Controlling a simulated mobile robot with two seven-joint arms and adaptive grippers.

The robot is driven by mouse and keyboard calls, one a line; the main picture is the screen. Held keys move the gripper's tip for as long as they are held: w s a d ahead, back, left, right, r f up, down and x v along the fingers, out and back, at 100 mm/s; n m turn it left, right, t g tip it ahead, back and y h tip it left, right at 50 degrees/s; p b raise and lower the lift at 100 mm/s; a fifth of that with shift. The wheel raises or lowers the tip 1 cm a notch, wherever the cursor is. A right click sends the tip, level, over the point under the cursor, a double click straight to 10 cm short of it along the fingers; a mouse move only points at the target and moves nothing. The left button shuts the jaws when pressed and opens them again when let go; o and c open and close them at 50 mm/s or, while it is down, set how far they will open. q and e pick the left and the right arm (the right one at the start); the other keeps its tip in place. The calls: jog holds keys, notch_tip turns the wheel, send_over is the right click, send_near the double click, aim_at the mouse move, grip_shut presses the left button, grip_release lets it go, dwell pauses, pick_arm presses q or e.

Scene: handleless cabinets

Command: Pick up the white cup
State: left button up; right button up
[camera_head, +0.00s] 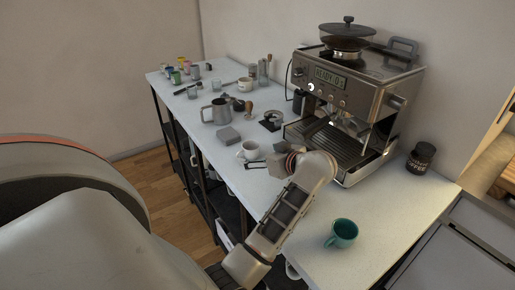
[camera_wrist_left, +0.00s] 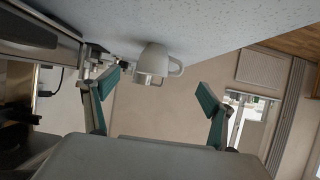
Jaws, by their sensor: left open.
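A white cup (camera_head: 248,151) stands upright on the counter, left of the espresso machine. My left gripper (camera_head: 268,157) is just in front of it and to its right, partly hidden by its own wrist. In the left wrist view the picture is turned over, and the white cup (camera_wrist_left: 154,60) appears upside down, its handle to the right. There the left gripper (camera_wrist_left: 158,90) has its two teal-padded fingers wide apart and empty. The cup lies beyond and between them, apart from both. My right gripper is in neither view.
The espresso machine (camera_head: 349,108) stands close to my left gripper. A teal cup (camera_head: 342,233) is near the front edge. A dark jar (camera_head: 420,158) stands at right.

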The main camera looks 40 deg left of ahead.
aim_at(251, 153)
pick_arm(q)
jog(key=shift+a+f, duration=0.35)
jog(key=shift+a, duration=0.55)
jog(key=shift+a+f, duration=0.15)
jog(key=shift+a, duration=0.2)
jog(key=x, duration=0.4)
jog(key=shift+w+f+b, duration=0.1)
jog(key=shift+f+b, duration=0.15)
jog(key=shift+b, duration=0.05)
jog(key=shift+w+a+f, duration=0.1)
jog(key=shift+a+f, duration=0.05)
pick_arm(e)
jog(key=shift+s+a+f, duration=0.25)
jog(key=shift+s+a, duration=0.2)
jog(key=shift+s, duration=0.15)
pick_arm(q)
jog(key=c, duration=1.3)
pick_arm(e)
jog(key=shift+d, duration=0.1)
